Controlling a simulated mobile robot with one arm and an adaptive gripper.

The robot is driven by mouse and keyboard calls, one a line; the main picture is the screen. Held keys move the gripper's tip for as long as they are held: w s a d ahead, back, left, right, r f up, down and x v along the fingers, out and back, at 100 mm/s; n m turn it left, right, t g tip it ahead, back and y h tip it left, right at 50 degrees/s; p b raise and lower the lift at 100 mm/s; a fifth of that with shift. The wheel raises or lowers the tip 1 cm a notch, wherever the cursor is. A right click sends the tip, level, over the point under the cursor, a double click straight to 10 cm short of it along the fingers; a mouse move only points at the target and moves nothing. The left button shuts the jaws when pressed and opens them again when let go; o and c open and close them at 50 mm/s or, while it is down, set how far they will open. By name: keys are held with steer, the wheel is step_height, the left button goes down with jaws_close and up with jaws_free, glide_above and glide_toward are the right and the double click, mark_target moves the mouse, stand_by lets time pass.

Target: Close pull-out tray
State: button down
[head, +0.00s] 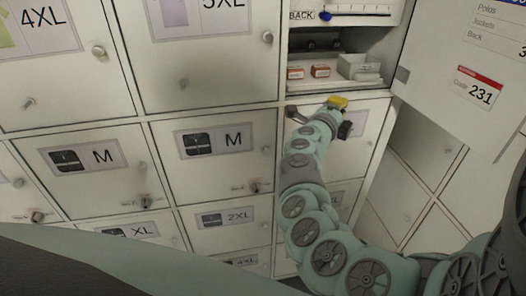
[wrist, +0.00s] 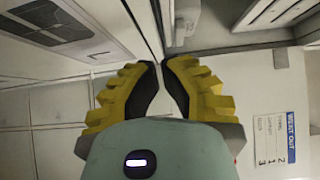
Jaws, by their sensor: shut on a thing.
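The pull-out tray (head: 302,88) is at the bottom of the open compartment at the upper right of the head view, with small red-and-white boxes (head: 320,71) and a white bin (head: 359,67) above its front edge. How far the tray sticks out is hard to tell.
An open white door (head: 455,70) with labels stands to the right of the compartment. A panel marked BACK with a blue slider (head: 326,15) is above. Closed lockers with size labels (head: 215,140) and small knobs fill the left and below.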

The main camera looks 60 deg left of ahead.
steer(key=b+v, duration=0.2)
steer(key=v, duration=0.8)
steer(key=shift+s+d, duration=0.1)
